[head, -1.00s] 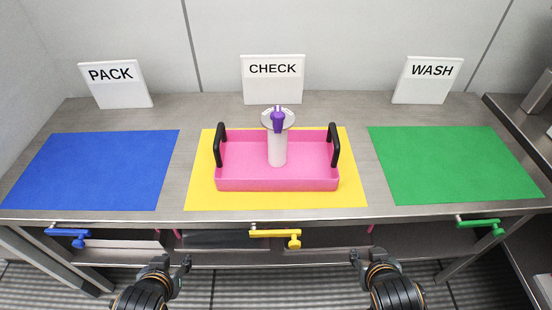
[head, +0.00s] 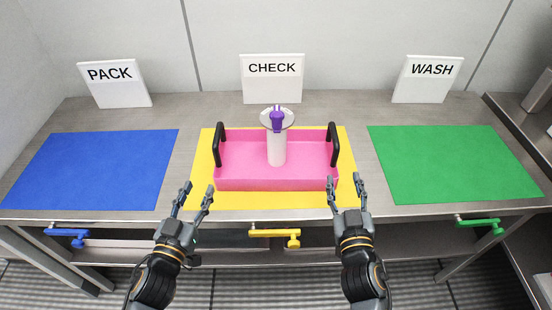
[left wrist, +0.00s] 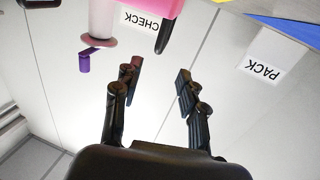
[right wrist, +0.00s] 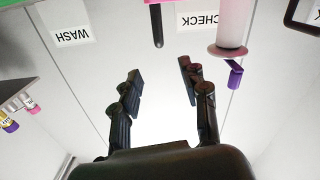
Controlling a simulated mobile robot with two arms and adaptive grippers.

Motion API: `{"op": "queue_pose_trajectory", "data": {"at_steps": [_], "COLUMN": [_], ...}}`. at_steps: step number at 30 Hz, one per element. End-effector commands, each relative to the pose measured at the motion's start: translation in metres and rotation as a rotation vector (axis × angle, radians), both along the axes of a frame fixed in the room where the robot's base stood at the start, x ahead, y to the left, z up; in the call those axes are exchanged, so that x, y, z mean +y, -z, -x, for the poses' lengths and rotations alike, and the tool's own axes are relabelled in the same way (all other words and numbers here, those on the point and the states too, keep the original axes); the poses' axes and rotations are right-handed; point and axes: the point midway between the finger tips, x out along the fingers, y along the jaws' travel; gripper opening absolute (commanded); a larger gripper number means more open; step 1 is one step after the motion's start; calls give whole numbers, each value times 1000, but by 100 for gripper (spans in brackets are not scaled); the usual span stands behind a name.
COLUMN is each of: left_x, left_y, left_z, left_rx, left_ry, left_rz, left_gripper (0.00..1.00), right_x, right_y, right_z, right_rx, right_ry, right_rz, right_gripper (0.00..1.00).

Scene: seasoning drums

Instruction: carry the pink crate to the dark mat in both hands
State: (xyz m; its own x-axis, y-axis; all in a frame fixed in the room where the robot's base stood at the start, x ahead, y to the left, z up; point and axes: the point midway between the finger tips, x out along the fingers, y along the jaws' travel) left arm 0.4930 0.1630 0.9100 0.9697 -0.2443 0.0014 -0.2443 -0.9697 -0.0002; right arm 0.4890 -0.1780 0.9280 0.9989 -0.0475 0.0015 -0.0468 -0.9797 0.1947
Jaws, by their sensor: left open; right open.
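The pink crate (head: 275,184) stands on the yellow mat (head: 202,190) in the middle of the counter. It has a black left handle (head: 219,146) and a black right handle (head: 334,146). A white cylinder (head: 276,150) with a grey disc and a purple top stands upright in it. My left gripper (head: 194,188) is open and empty, in front of the crate's left end. My right gripper (head: 345,181) is open and empty, in front of its right end. A handle shows beyond the fingers in the left wrist view (left wrist: 166,36) and the right wrist view (right wrist: 157,26).
A blue mat (head: 90,168) lies at left by the PACK sign (head: 115,84). A green mat (head: 455,165) lies at right by the WASH sign (head: 428,80). The CHECK sign (head: 272,80) stands behind the crate. Blue, yellow (head: 275,236) and green levers line the counter's front.

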Motion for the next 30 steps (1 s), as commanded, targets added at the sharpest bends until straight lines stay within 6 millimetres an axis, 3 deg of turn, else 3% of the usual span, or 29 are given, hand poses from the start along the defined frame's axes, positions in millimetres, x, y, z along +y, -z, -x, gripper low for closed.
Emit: {"op": "queue_pose_trajectory", "data": {"at_steps": [8,21,30], "left_x": [-5,-25,-33], "left_y": [-1,-1,0], "left_z": [-19,-101,-131], "left_rx": [-2,0,0], "left_ry": [0,-2,-2], "left_rz": [0,0,0], "left_gripper": [42,42,42], "right_x": [-1,-5,-7], "right_y": [-1,-1,0], "right_z": [-19,-104,-135], "right_rx": [-3,-1,1], "right_ry": [-2,0,1], "right_rz": [2,3,0], "right_gripper": [44,44,44]}}
